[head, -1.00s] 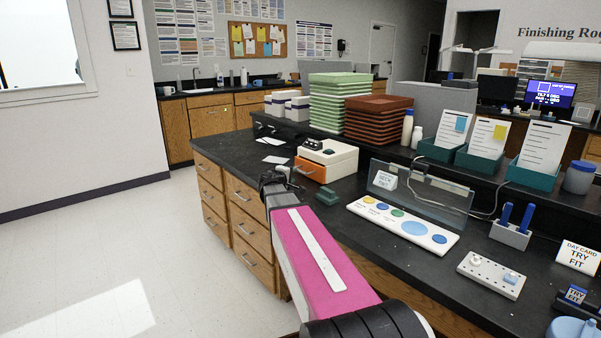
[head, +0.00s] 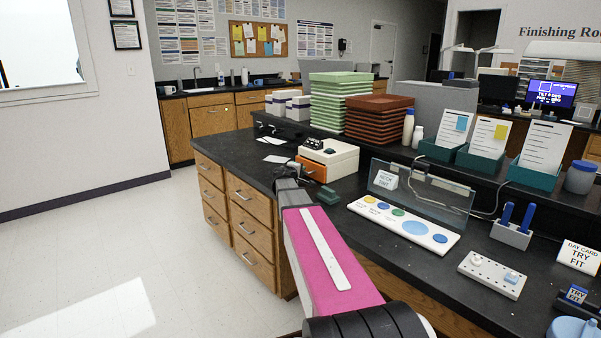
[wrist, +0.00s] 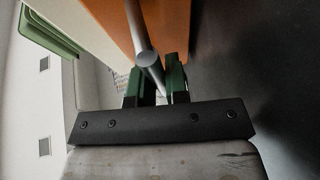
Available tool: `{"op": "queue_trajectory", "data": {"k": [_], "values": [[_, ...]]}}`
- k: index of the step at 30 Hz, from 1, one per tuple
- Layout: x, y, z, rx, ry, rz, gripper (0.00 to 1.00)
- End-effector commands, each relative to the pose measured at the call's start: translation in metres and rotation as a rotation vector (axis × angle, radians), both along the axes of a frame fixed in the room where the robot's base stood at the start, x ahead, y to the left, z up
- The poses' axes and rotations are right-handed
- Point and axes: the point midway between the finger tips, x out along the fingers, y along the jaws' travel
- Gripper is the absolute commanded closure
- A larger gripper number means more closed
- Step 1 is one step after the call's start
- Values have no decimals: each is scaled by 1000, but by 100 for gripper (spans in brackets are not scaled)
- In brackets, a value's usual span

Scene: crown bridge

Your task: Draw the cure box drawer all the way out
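The cure box (head: 339,158) is a white box on the black counter, with an orange drawer front (head: 313,168) facing left. The orange front (wrist: 163,25) also shows in the wrist view, with a grey metal bar handle (wrist: 140,28) across it. My gripper (wrist: 161,77) has two green-faced fingers a small gap apart, right at the near end of the handle. The handle's round end overlaps the left finger and hides part of the gap, so a grip is unclear. In the head view my arm hides most of the gripper. The drawer looks shut or nearly so.
A small dark green block (head: 328,195) lies on the counter just right of my arm. A glass panel (head: 422,196) and a shade strip (head: 404,226) stand farther right. Stacked green trays (head: 338,100) and brown trays (head: 378,118) are behind the box. The floor to the left is clear.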

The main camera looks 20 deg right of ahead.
Motion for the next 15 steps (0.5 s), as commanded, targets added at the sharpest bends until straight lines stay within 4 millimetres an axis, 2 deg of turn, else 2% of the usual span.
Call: {"op": "queue_trajectory", "data": {"k": [8,11,15], "values": [[-3,5,0,1,1,0,100],[-7,15,0,1,1,0,100],[-16,39,0,1,0,2,100]]}}
